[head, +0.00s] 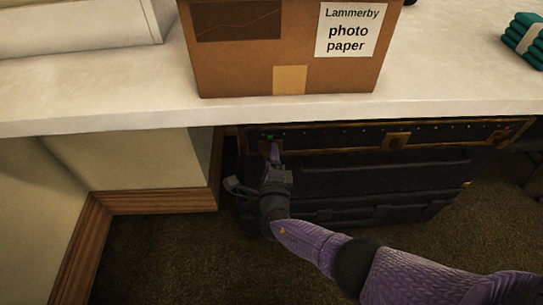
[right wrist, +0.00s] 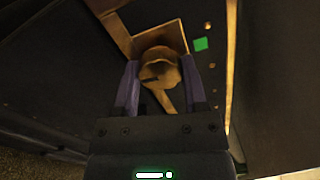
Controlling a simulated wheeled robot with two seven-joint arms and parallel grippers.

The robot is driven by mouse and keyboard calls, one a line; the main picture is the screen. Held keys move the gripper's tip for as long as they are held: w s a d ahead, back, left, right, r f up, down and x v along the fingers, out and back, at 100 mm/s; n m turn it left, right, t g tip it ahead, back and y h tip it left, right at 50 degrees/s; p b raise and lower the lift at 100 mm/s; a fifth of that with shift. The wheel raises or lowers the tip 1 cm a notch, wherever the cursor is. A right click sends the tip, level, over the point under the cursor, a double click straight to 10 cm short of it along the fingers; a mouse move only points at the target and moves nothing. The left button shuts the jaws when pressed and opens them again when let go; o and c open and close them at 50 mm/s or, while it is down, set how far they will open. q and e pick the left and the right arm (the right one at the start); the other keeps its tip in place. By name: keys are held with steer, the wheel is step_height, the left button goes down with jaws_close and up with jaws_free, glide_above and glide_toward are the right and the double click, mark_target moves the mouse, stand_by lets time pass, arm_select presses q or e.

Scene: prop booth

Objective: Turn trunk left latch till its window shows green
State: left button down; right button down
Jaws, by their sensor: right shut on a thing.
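The dark trunk (head: 375,175) with brass edging stands under the counter. Its left latch is a brass knob (right wrist: 160,70) on a square brass plate in the right wrist view. My right gripper (head: 275,156) is at the trunk's upper left front, its purple fingers on both sides of the knob and shut on it. Beside the plate, the latch window (right wrist: 200,43) shows green; in the head view it is a small green spot (head: 269,137). My gripper hides most of the left latch in the head view. My left gripper is not in view.
The pale counter (head: 110,85) overhangs the trunk and holds a photo paper box (head: 285,60) and folded teal cloths (head: 524,40). A wall with wooden skirting (head: 165,200) stands left of the trunk. Another brass latch (head: 396,141) is mid-trunk; a red spot (head: 507,128) shows at the right.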

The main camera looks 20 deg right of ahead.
steer(key=shift+c, duration=0.7)
jaws_free()
arm_select(q)
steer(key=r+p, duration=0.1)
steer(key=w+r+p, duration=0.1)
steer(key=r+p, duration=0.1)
steer(key=p, duration=0.1)
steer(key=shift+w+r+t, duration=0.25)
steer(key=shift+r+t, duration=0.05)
arm_select(e)
steer(key=v, duration=1)
